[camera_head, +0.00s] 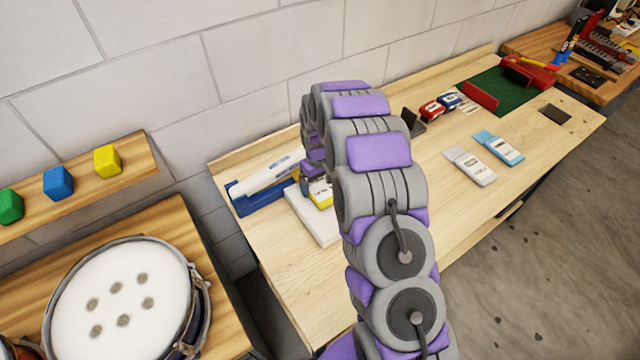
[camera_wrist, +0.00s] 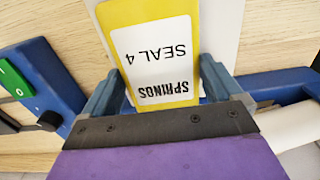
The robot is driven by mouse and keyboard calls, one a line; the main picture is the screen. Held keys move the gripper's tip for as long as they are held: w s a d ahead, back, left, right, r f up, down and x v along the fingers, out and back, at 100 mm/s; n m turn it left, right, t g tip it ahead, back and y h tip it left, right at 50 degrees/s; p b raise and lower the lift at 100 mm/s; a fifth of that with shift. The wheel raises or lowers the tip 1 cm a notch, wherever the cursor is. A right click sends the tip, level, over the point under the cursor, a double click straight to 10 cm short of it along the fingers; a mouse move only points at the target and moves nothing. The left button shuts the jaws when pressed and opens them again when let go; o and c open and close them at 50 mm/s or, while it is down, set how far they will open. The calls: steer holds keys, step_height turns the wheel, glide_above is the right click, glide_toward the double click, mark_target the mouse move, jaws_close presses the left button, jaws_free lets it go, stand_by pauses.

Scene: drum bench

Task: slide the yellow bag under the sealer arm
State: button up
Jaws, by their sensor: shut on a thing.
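The yellow bag (camera_head: 321,194) has a white label reading SPRINGS, SEAL 4. In the wrist view the yellow bag (camera_wrist: 143,20) lies between the two grey-blue fingers of my gripper (camera_wrist: 162,70), which is shut on it. The bag is over a white plate (camera_head: 318,226) in front of the sealer. The sealer has a blue base (camera_head: 246,206) and a white arm (camera_head: 266,174) raised at a slant. In the wrist view the blue base (camera_wrist: 42,80) with a green switch is at left, and the white arm (camera_wrist: 290,125) at right. My gripper hides the meeting of bag and sealer.
White (camera_head: 471,166) and light-blue (camera_head: 499,147) bags lie on the bench to the right. Red and blue packs (camera_head: 432,109), a dark stand (camera_head: 412,122) and a green mat (camera_head: 507,95) are at the back. A drum (camera_head: 122,300) stands at left. The bench front is clear.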

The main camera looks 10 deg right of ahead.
steer(key=shift+a, duration=0.8)
steer(key=o, duration=0.7)
steer(key=shift+a, duration=0.2)
steer(key=shift+o, duration=0.2)
steer(key=shift+w+d+r, duration=0.1)
steer(key=shift+d+r, duration=0.1)
steer(key=shift+d, duration=0.45)
steer(key=shift+a+r+p, duration=0.55)
steer(key=shift+r+p, duration=0.2)
steer(key=shift+r, duration=7.85)
steer(key=s+r, duration=0.4)
steer(key=s, duration=0.4)
steer(key=s+d+m+g+b, duration=0.1)
steer(key=s+m, duration=0.1)
steer(key=s, duration=1.6)
steer(key=s+d+r+m+b, duration=0.1)
steer(key=s+m+b, duration=0.1)
steer(key=s, duration=1.6)
steer(key=shift+s+d+g, duration=0.15)
steer(key=shift+d+g, duration=0.2)
steer(key=shift+g, duration=0.05)
